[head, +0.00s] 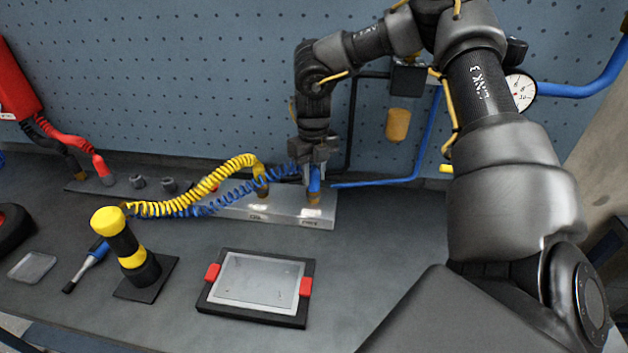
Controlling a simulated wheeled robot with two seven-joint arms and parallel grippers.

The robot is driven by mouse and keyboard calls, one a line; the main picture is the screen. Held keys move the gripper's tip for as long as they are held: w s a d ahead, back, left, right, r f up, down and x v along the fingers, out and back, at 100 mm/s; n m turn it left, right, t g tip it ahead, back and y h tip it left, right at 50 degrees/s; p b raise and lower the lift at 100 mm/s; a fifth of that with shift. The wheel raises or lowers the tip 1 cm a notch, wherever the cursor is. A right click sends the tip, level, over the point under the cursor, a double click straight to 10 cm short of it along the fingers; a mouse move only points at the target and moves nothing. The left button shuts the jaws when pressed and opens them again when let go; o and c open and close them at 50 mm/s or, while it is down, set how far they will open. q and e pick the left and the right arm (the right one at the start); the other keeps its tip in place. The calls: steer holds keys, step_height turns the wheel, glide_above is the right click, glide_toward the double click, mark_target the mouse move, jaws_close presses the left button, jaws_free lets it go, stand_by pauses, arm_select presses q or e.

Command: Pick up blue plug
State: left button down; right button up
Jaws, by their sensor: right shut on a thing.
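The blue plug (314,180) stands upright at the right end of the metal connector block (289,212), above a brass-coloured fitting (314,197). A coiled blue hose (225,198) runs from the left toward it. My right gripper (313,172) comes down from above and is shut on the blue plug, hiding its upper part. I cannot tell whether the plug is still seated in the fitting. My left gripper is not in view.
A coiled yellow hose (190,190) ends in a fitting left of the blue plug. A red plug (103,170) stands farther left. A gauge (521,92) is at right.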

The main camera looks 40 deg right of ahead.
steer(key=shift+r, duration=0.1)
steer(key=shift+w+r, duration=0.1)
steer(key=shift+r, duration=0.1)
step_height(320, 180, up, 9)
steer(key=shift+r+b, duration=0.2)
steer(key=shift+b, duration=0.75)
steer(key=shift+r+p, duration=2)
steer(key=shift+r, duration=0.4)
